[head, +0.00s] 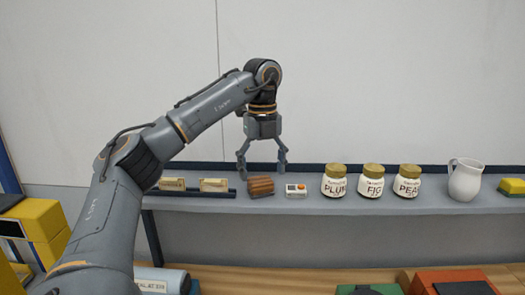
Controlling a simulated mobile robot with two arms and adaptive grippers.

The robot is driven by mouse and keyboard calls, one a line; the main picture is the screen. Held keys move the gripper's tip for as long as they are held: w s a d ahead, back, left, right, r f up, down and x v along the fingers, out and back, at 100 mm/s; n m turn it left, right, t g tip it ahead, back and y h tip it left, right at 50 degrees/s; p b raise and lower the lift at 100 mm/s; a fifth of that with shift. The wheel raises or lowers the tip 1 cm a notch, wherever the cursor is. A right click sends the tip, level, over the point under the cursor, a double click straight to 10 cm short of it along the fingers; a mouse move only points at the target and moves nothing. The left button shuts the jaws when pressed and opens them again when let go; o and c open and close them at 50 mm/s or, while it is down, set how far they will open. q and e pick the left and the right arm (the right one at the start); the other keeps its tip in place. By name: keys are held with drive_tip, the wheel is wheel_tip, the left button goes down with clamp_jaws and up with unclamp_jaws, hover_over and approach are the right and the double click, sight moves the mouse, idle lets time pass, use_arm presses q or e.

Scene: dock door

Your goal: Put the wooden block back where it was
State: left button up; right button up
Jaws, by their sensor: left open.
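A brown wooden block (260,187) with a grooved face lies on the grey shelf (300,204), between a dark rail and a small white device. My left gripper (262,174) points down just above and around the block's place in the picture, its fingers spread and empty. Whether the fingertips touch the block, I cannot tell. My right gripper is not in view.
On the shelf are the white device (296,190) with an orange button, several gold-lidded jars (370,182), a white jug (465,180) and a yellow item (512,187). Two small tan pieces (213,185) sit on the dark rail. Yellow boxes (40,222) stand at left.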

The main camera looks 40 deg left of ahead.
sight(263, 183)
use_arm(q)
wheel_tip(263, 183, up, 8)
drive_tip(key=p, duration=0.1)
drive_tip(key=shift+f, duration=0.15)
idle(0.6)
